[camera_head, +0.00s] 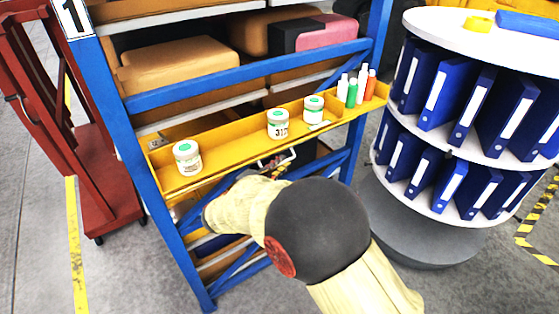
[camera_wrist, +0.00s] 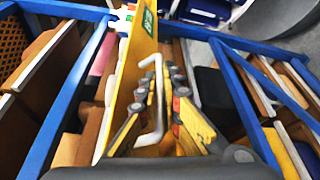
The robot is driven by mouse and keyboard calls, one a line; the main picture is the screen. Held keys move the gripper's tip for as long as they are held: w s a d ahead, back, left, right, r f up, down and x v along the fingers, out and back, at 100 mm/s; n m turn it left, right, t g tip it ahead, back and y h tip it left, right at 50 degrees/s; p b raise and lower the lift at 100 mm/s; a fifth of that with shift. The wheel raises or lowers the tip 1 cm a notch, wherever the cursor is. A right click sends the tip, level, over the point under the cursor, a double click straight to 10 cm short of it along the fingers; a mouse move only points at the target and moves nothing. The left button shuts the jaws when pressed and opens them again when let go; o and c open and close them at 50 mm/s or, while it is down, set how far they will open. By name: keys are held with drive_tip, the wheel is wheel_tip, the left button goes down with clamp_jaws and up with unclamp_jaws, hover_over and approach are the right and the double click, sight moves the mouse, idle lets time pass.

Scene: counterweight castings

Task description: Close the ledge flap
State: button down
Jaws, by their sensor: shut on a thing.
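The yellow ledge flap (camera_head: 222,147) spans the front of a blue rack and stands out from it, with jars and bottles on top. In the wrist view the flap (camera_wrist: 130,75) shows as a long yellow panel. A pale bent handle (camera_head: 291,156) sits at its front edge; it also shows in the wrist view (camera_wrist: 157,125). My gripper (camera_wrist: 162,82) is shut on the handle, its yellow and dark fingers on either side of it. In the head view my own arm hides most of the gripper.
White jars with green lids (camera_head: 187,157) and small bottles (camera_head: 352,92) stand along the ledge. Cardboard boxes (camera_head: 170,72) lie on the rack above. A round stand with blue binders (camera_head: 474,105) is close on the right. A red trolley (camera_head: 92,160) stands left.

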drive_tip(key=r+n+g+p, duration=0.1)
drive_tip(key=p, duration=0.1)
drive_tip(key=w+r+n+p, duration=0.1)
drive_tip(key=n+p, duration=0.1)
drive_tip(key=p, duration=0.1)
drive_tip(key=a+r+n+g+p, duration=0.1)
drive_tip(key=p, duration=0.1)
drive_tip(key=shift+w+r+n+g, duration=0.2)
drive_tip(key=shift+r+n+g, duration=0.1)
drive_tip(key=shift+r+n, duration=0.1)
drive_tip(key=p, duration=0.1)
drive_tip(key=n+p, duration=0.1)
drive_tip(key=p, duration=0.1)
drive_tip(key=shift+w+a+r+n+g, duration=0.2)
drive_tip(key=shift+w+n+g, duration=0.1)
drive_tip(key=shift+w+g, duration=0.1)
drive_tip(key=c, duration=2.2)
unclamp_jaws()
drive_tip(key=shift+c, duration=0.2)
drive_tip(key=shift+f, duration=0.1)
drive_tip(key=v, duration=1.2)
drive_tip(key=shift+a, duration=0.2)
drive_tip(key=shift+w, duration=0.1)
